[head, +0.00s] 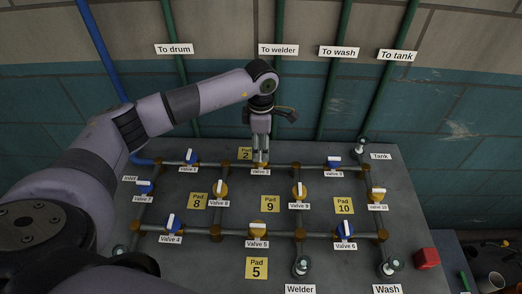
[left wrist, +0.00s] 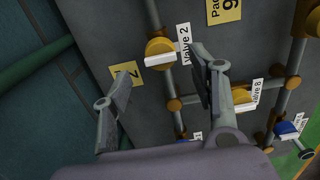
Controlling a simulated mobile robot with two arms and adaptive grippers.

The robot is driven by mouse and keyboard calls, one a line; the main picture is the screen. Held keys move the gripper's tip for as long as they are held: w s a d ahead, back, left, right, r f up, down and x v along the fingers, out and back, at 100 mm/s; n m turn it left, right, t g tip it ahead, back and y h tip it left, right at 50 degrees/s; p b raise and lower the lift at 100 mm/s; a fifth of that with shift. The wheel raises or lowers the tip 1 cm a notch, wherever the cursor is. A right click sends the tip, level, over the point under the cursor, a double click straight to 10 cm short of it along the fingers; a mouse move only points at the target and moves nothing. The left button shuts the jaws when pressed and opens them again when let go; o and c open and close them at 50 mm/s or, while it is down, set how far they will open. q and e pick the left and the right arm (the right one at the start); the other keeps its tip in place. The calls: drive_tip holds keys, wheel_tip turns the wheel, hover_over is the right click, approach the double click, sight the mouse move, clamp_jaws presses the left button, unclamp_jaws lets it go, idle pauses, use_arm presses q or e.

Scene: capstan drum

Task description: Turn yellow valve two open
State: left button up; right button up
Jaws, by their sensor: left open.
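Yellow valve two sits on the top pipe of the grey board. In the left wrist view it is a round yellow body (left wrist: 157,46) with a white bar handle (left wrist: 160,59) lying across the pipe, beside the tag "Valve 2" (left wrist: 185,45). In the head view its tag (head: 261,171) shows, but my gripper hides most of the valve. My left gripper (head: 261,153) points down at the valve. In the left wrist view the open fingers (left wrist: 162,72) stand apart on either side of the handle; contact cannot be told. My right gripper is not in view.
Blue valve 1 (head: 191,158) and another blue valve (head: 334,162) flank it on the top pipe. Yellow valve 8 (head: 220,189) and valve 9 (head: 299,190) stand below. A red block (head: 427,257) is at the board's right edge. Vertical pipes run up the wall behind.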

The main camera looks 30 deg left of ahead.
use_arm(q)
wheel_tip(320, 180, down, 4)
drive_tip(key=shift+r+p, duration=0.1)
drive_tip(key=shift+p, duration=0.25)
drive_tip(key=shift+f, duration=0.5)
drive_tip(key=c, duration=1.2)
